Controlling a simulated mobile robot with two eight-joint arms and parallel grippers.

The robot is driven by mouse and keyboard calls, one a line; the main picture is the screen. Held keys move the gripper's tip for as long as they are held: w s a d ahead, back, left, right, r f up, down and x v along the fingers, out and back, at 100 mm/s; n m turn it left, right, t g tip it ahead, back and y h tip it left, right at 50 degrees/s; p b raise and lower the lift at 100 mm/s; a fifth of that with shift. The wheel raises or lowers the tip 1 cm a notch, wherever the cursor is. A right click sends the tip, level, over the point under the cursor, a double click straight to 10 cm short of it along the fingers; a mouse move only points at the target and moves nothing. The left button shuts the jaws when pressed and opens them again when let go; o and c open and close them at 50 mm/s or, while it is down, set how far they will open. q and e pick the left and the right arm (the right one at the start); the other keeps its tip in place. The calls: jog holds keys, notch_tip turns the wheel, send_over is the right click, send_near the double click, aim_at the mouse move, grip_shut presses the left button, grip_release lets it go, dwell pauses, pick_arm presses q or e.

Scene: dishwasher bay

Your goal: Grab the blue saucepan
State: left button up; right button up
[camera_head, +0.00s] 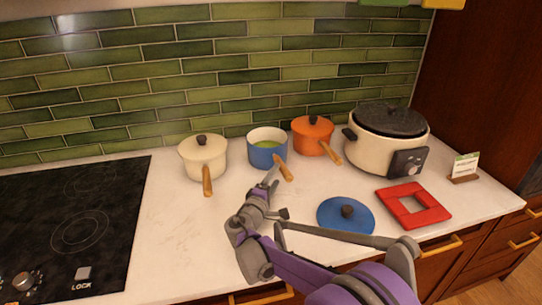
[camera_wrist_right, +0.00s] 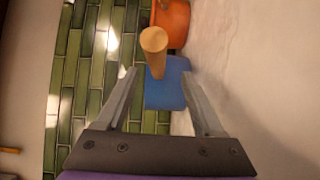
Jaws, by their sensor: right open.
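The blue saucepan (camera_head: 263,157) stands upright and uncovered on the white counter near the tiled wall, with something green inside. Its wooden handle points toward the front right. My right gripper (camera_head: 272,177) is open and empty just in front of the saucepan, close to the handle. In the right wrist view the blue saucepan (camera_wrist_right: 166,92) and its handle show between and beyond the open fingers of the right gripper (camera_wrist_right: 158,73). I cannot tell whether a finger touches the handle. My left gripper is not in view.
A cream lidded saucepan (camera_head: 203,158) stands left, an orange one (camera_head: 312,138) right. A slow cooker (camera_head: 387,139), blue lid (camera_head: 335,220), red square trivet (camera_head: 393,197) and small card (camera_head: 465,166) are further right. A black cooktop (camera_head: 75,225) is left; counter between is clear.

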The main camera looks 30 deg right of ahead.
jog(key=x, duration=0.5)
jog(key=shift+w+r, duration=0.1)
jog(key=shift+w, duration=0.45)
grip_shut()
jog(key=shift+r, duration=0.15)
dwell(0.7)
